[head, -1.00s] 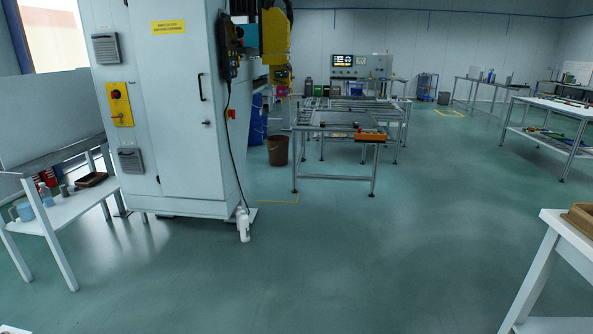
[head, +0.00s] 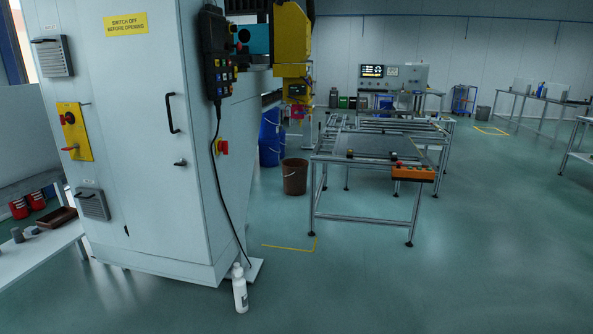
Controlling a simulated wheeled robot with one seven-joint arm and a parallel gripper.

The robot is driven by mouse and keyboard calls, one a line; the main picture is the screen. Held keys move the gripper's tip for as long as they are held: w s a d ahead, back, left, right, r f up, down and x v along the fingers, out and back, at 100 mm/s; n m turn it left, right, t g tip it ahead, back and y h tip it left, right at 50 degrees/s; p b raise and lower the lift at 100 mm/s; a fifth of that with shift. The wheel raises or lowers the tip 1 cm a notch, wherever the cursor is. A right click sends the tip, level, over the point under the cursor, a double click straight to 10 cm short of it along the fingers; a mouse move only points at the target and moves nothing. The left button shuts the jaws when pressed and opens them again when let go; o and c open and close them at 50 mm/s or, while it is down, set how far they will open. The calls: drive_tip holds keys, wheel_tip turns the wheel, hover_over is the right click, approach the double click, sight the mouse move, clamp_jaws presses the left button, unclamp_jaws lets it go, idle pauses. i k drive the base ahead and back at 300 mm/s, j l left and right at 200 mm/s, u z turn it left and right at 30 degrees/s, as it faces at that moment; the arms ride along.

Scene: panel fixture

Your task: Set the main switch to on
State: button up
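A tall light-grey cabinet (head: 145,195) stands at the left. Its left part carries a yellow plate (head: 78,140) with a red knob (head: 67,118) on top and a red handle (head: 70,148) below, pointing left. A smaller red-and-yellow switch (head: 221,147) sits on the cabinet's right side face. No readable label shows which one is the main switch, and on or off marks are too small to read. My gripper is not in view.
A "switch off before opening" sign (head: 126,23) is on the cabinet. A pendant (head: 216,60) hangs on its side with a cable. A white bottle (head: 240,288) stands on the floor near its base. A white bench (head: 40,250) is at lower left. The middle floor is clear.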

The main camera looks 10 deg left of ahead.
sight(222, 146)
drive_tip(key=i, duration=1.95)
drive_tip(key=i+u, duration=0.2)
drive_tip(key=i, duration=0.35)
drive_tip(key=i+l+u, duration=0.25)
drive_tip(key=i, duration=0.25)
drive_tip(key=i+l+u, duration=0.2)
drive_tip(key=i, duration=0.3)
